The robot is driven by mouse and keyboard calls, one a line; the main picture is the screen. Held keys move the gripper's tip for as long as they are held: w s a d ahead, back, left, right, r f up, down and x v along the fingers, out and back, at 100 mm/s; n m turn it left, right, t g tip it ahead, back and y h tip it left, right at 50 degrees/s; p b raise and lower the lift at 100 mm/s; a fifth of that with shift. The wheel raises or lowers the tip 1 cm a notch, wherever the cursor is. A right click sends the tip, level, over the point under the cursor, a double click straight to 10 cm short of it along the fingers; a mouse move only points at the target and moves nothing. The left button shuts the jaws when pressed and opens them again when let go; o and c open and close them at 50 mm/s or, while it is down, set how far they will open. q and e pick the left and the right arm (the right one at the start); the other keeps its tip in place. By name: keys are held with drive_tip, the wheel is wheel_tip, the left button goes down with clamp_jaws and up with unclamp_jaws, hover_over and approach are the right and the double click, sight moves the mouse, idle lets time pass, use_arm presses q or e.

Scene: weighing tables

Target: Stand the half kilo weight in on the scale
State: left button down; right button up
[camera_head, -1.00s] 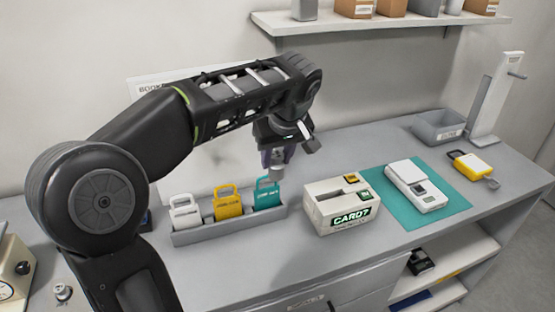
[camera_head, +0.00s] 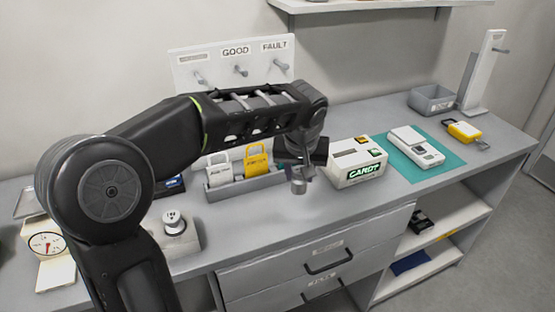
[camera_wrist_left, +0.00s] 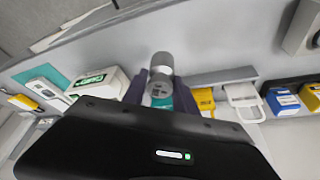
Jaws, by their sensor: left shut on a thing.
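My left gripper (camera_head: 299,168) is shut on a metal weight (camera_head: 299,186), a small grey cylinder hanging below the fingers. In the left wrist view the weight (camera_wrist_left: 161,68) sits between the dark fingers. It is held above the table, in front of the tag tray and left of the card box. A scale (camera_head: 48,247) with a round dial and red needle stands at the far left, its pan (camera_head: 30,203) partly hidden by my arm. My right gripper is not in view.
Another metal weight (camera_head: 174,219) sits on a pale block (camera_head: 185,240) between the scale and the tray (camera_head: 246,188). The tray holds white and yellow tags. The card box (camera_head: 357,172) stands right of my gripper. The table front below the gripper is clear.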

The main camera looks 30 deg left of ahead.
use_arm(q)
drive_tip(key=d+f+m+h+b, duration=0.1)
drive_tip(key=d+f+m, duration=0.4)
drive_tip(key=d+f, duration=0.5)
drive_tip(key=shift+t+h+b, duration=0.3)
drive_tip(key=shift+h+b, duration=0.1)
drive_tip(key=shift+h, duration=0.1)
drive_tip(key=shift+s, duration=0.15)
